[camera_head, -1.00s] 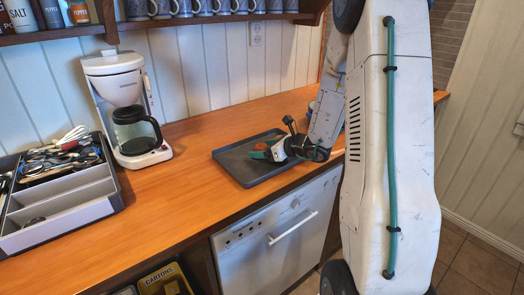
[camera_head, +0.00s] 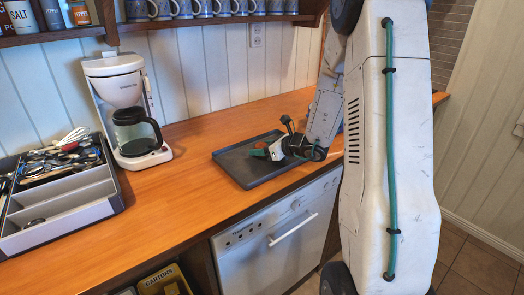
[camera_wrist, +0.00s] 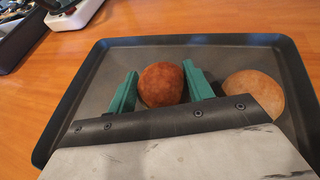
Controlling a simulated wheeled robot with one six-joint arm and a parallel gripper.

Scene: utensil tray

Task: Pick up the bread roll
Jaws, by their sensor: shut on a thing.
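A round, dark brown bread roll (camera_wrist: 161,84) sits between my gripper's two green fingers in the wrist view. My gripper (camera_wrist: 160,88) is shut on it, one finger on each side. A paler tan round roll (camera_wrist: 254,92) lies to the right, outside the fingers and partly hidden by my gripper. Both are over the dark tray (camera_wrist: 100,62). In the head view my gripper (camera_head: 262,152) is low over the tray (camera_head: 238,168) on the counter, and the held roll is hidden or too small to make out there.
A white coffee maker (camera_head: 125,110) with a glass pot stands left of the tray. A grey utensil tray (camera_head: 75,205) with cutlery is at the far left. Mugs (camera_head: 185,8) line the shelf above. The wooden counter (camera_head: 180,195) between the trays is clear.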

